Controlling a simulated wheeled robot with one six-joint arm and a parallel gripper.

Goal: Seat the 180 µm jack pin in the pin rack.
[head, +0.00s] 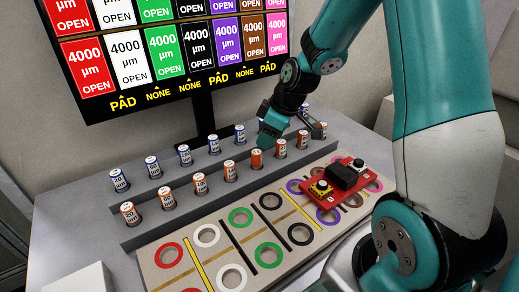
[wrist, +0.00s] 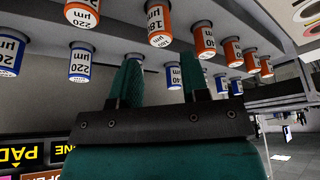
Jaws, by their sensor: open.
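The 180 µm jack pin is an orange-and-white cylinder (wrist: 158,22) at the top middle of the wrist view, its label upside down. In the head view it appears to be the orange pin (head: 256,158) in the front row of the grey stepped rack (head: 150,233). My gripper (wrist: 160,72) is open and empty, its two teal fingers spread either side of the pin's line. The pin stands a little beyond the fingertips, apart from them. In the head view my gripper (head: 283,124) is low over the rack's right part, partly hiding the back row.
Blue pins (head: 214,143) stand in the back row; a 220 µm one (wrist: 80,62) is left of my fingers. A 140 µm orange pin (wrist: 204,38) is close right. A tan ring board (head: 176,276) with a red module (head: 325,199) lies in front. A screen (head: 150,60) stands behind.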

